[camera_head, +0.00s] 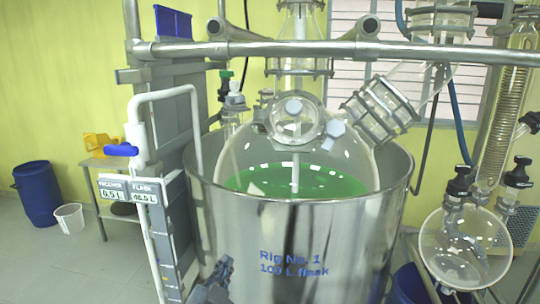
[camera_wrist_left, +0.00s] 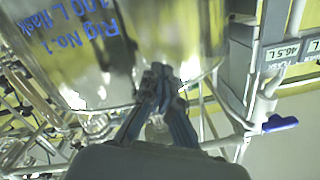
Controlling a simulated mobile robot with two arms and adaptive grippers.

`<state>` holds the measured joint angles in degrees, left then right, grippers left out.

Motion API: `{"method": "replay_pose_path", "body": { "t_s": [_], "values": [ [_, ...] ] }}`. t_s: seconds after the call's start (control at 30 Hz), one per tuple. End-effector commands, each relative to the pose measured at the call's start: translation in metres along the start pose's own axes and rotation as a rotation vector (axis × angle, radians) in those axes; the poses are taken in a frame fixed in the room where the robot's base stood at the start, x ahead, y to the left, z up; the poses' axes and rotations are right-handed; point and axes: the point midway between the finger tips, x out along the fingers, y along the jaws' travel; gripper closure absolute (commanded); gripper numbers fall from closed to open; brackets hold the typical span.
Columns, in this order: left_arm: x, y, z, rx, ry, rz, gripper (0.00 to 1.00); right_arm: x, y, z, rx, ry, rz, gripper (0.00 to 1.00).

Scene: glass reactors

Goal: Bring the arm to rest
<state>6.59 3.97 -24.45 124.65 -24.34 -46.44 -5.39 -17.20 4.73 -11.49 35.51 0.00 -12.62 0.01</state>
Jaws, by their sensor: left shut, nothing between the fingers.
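My left gripper (camera_head: 224,268) shows small and dark at the bottom of the head view, in front of the lower left of the steel vessel (camera_head: 300,225). In the left wrist view its fingers (camera_wrist_left: 158,80) are together, with nothing between them. The vessel marked "Rig No. 1 100 L flask" (camera_wrist_left: 90,40) is close beyond the fingertips there; I cannot tell whether they touch it. Most of my left arm is hidden. My right gripper is in neither view.
A glass flask (camera_head: 345,165) with green liquid sits in the vessel. A round glass receiver (camera_head: 466,245) hangs at right. A blue drum (camera_head: 38,195) and open floor are far left.

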Motion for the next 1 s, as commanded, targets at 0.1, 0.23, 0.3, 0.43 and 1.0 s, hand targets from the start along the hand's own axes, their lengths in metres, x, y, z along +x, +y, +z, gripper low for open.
{"method": "replay_pose_path", "body": {
  "t_s": [0.1,0.23,0.3,0.43,1.0],
  "values": [
    [-0.038,0.015,0.086,-0.11,-0.259,0.074,1.0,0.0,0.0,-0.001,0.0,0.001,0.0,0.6],
    [-0.096,0.033,0.162,-0.212,-0.528,0.151,1.0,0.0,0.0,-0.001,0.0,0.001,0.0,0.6],
    [-0.128,0.041,0.192,-0.254,-0.65,0.187,1.0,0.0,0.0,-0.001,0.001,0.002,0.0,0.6],
    [-0.181,0.052,0.229,-0.31,-0.832,0.241,1.0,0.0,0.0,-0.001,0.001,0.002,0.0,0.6],
    [-0.28,0.101,0.327,-0.391,-1.203,0.357,1.0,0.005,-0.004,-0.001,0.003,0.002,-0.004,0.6]
  ]
}}
